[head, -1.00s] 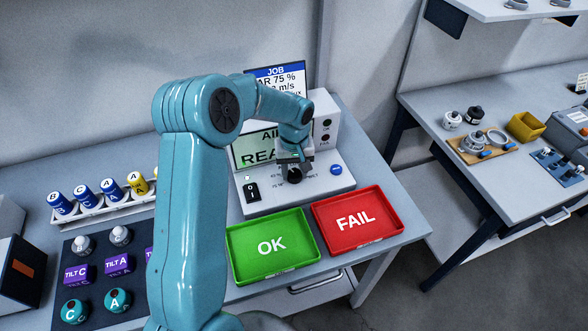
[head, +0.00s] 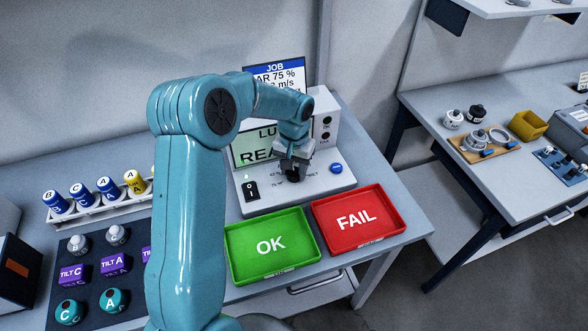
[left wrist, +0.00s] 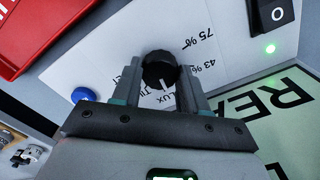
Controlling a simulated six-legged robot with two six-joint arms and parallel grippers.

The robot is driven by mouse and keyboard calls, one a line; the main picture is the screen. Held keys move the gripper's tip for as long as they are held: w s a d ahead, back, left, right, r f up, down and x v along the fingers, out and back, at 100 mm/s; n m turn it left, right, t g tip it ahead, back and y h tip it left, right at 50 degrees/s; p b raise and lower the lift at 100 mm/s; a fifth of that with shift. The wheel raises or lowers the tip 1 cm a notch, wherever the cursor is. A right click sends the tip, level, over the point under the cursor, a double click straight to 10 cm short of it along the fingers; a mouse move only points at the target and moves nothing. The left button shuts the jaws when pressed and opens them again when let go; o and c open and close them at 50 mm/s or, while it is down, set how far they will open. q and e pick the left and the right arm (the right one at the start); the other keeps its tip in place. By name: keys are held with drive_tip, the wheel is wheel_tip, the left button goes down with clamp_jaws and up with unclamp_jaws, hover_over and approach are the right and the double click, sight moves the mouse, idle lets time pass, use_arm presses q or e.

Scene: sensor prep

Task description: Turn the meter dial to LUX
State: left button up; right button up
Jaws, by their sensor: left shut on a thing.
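The meter (head: 318,185) stands on the bench with its panel facing up and a screen (head: 250,150) behind it. My left gripper (head: 292,170) reaches down over the panel and mostly hides the dial in the head view. In the left wrist view the black dial (left wrist: 159,68) sits between the two fingers of my left gripper (left wrist: 160,82), which is shut on it. The dial's white mark points toward the printed LUX label. The screen, partly hidden by my arm, shows letters starting "LU" above "REA". My right gripper is not in view.
A green OK tray (head: 238,269) and a red FAIL tray (head: 391,232) lie in front of the meter. A black-and-white switch (head: 250,190) and a blue button (head: 336,168) flank the dial. A rack of bottles (head: 95,215) stands at the left.

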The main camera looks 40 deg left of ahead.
sight(294, 171)
use_arm(q)
drive_tip(key=shift+m, duration=1.1)
drive_tip(key=o, duration=1)
drive_tip(key=shift+o, duration=0.2)
wheel_tip(294, 171, up, 16)
drive_tip(key=shift+r+b, duration=0.2)
drive_tip(key=shift+b, duration=0.2)
